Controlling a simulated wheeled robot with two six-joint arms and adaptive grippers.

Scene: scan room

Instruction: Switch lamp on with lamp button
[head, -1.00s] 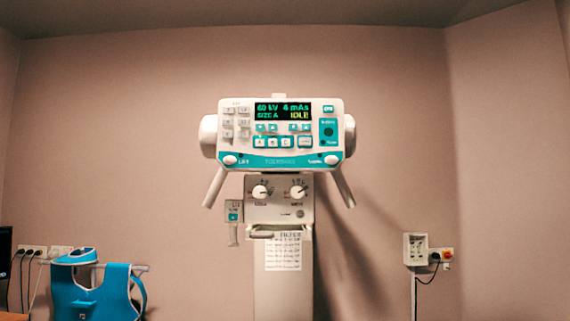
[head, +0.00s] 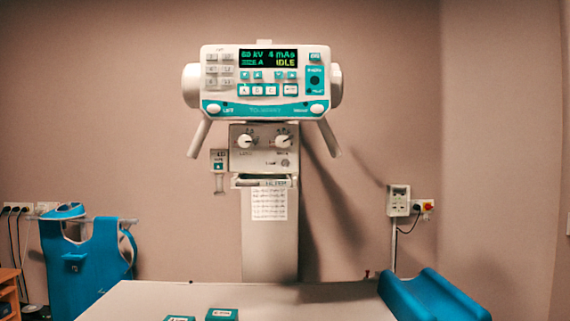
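The X-ray tube head (head: 335,88) hangs on a grey-white column facing me. Its control panel (head: 265,108) has a display reading about 60 kV, 4 mAs and IDLE, with several keys. Below it is a pale box (head: 263,139) with two round dials. A small round grey button (head: 285,162) sits at the lower right of this box, beside a tiny label too blurred to read for certain; it may be the lamp button. No light patch from a lamp shows. Neither of my grippers is in view.
A table top (head: 330,300) spans the bottom, with two small teal boxes (head: 222,314) and a blue angled cushion (head: 430,296) on it. A blue apron (head: 88,255) hangs at left. A wall box (head: 398,200) with a cable is at right.

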